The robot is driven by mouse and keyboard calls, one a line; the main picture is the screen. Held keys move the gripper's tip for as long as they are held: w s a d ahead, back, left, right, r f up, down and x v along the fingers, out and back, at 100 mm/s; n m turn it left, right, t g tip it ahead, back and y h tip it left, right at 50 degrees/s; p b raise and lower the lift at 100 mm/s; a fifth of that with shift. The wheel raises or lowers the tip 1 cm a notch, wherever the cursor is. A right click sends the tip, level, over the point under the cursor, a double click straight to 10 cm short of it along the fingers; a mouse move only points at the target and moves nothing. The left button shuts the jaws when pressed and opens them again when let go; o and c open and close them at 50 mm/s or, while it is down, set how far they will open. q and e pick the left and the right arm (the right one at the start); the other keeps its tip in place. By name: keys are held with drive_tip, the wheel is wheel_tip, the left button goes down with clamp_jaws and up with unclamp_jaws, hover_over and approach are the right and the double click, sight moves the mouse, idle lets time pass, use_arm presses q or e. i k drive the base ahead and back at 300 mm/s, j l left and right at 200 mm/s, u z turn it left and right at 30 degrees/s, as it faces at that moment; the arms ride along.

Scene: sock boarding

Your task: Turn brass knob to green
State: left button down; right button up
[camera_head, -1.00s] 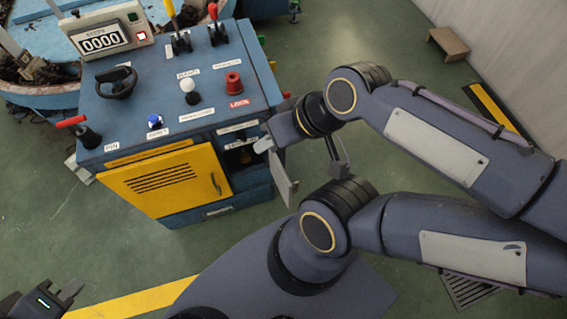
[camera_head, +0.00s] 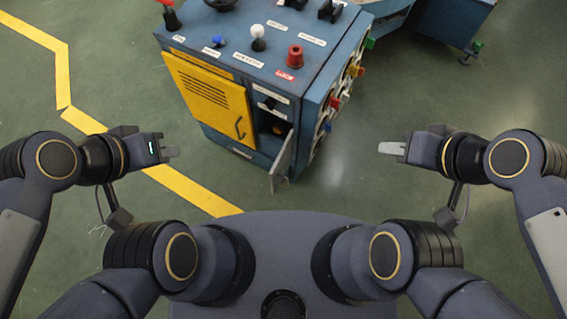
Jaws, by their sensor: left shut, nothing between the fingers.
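The blue control cabinet (camera_head: 315,85) stands at the top centre. A small door (camera_head: 282,165) on its front right hangs open, showing a dark compartment (camera_head: 270,127). A small brownish shape shows inside, but it is too small and dark to tell whether it is the brass knob. No green mark can be made out there. My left gripper (camera_head: 173,152) is shut and empty, left of the cabinet and apart from it. My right gripper (camera_head: 390,148) is to the right of the cabinet, clear of it, its jaw gap not readable.
The cabinet top carries a red button (camera_head: 295,56), a white-topped lever (camera_head: 257,36) and a blue knob (camera_head: 218,41). A yellow vented door (camera_head: 208,97) is at its front. Coloured fittings line its right side. Green floor lies clear around both grippers.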

sight(278, 128)
drive_tip(key=z, duration=0.65)
drive_tip(key=j+z, duration=0.4)
drive_tip(key=i+j+z, duration=0.1)
drive_tip(key=j+z, duration=0.5)
drive_tip(key=z, duration=0.15)
drive_tip(key=k+j+z, duration=0.1)
drive_tip(key=j, duration=0.35)
drive_tip(key=k+j+z, duration=0.1)
drive_tip(key=j, duration=0.3)
drive_tip(key=k+j+z, duration=0.1)
drive_tip(key=j, duration=0.35)
drive_tip(key=k+j+z, duration=0.1)
drive_tip(key=j, duration=0.3)
drive_tip(key=k+j+z, duration=0.1)
drive_tip(key=k+j, duration=0.15)
drive_tip(key=k+j+z, duration=0.1)
drive_tip(key=j, duration=0.4)
drive_tip(key=k+j+z, duration=0.1)
drive_tip(key=k+j, duration=0.3)
drive_tip(key=j, duration=0.15)
drive_tip(key=k+j, duration=0.1)
drive_tip(key=j, duration=0.2)
drive_tip(key=k+j, duration=0.15)
drive_tip(key=j, duration=0.15)
